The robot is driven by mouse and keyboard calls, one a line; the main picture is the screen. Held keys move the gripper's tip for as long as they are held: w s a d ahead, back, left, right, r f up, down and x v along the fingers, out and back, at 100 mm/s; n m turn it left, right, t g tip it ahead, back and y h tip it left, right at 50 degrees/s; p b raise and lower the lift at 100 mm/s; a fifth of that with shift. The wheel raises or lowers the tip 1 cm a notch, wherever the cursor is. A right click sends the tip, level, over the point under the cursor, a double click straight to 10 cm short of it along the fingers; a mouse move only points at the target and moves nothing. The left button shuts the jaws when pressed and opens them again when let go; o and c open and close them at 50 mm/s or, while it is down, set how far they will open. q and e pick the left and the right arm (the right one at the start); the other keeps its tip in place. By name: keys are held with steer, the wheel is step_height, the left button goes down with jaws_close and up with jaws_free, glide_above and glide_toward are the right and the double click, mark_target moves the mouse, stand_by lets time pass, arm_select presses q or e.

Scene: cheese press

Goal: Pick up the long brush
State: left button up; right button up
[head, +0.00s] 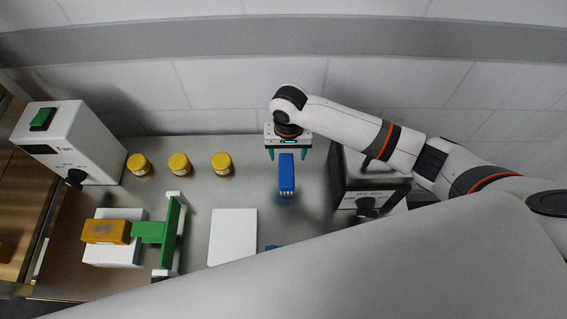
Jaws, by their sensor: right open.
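A blue brush (287,175) with a pale lower edge, apparently bristles, is at the middle of the grey table. It appears to be the long brush. My right gripper (287,154) is at the brush's far end, pointing down. Its two teal fingers are spread, one on each side of the brush's upper end, with a gap on both sides. I cannot tell how high the fingers are relative to the brush. Another small blue thing (272,247) shows only in part, behind my own arm link. My left gripper is not in view.
A black-and-white box with a knob (365,203) stands close right of the brush.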

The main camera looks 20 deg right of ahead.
mark_target(286, 169)
steer(key=f, duration=0.4)
steer(key=shift+s, duration=0.25)
steer(key=shift+a+f, duration=0.1)
steer(key=shift+f, duration=0.45)
steer(key=f, duration=0.4)
steer(key=shift+s+a+f+p, duration=0.2)
steer(key=shift+s+f+p, duration=0.1)
steer(key=shift+p, duration=0.1)
steer(key=shift+w, duration=0.1)
steer(key=shift+c, duration=1)
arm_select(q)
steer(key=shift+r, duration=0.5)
arm_select(e)
steer(key=c, duration=0.9)
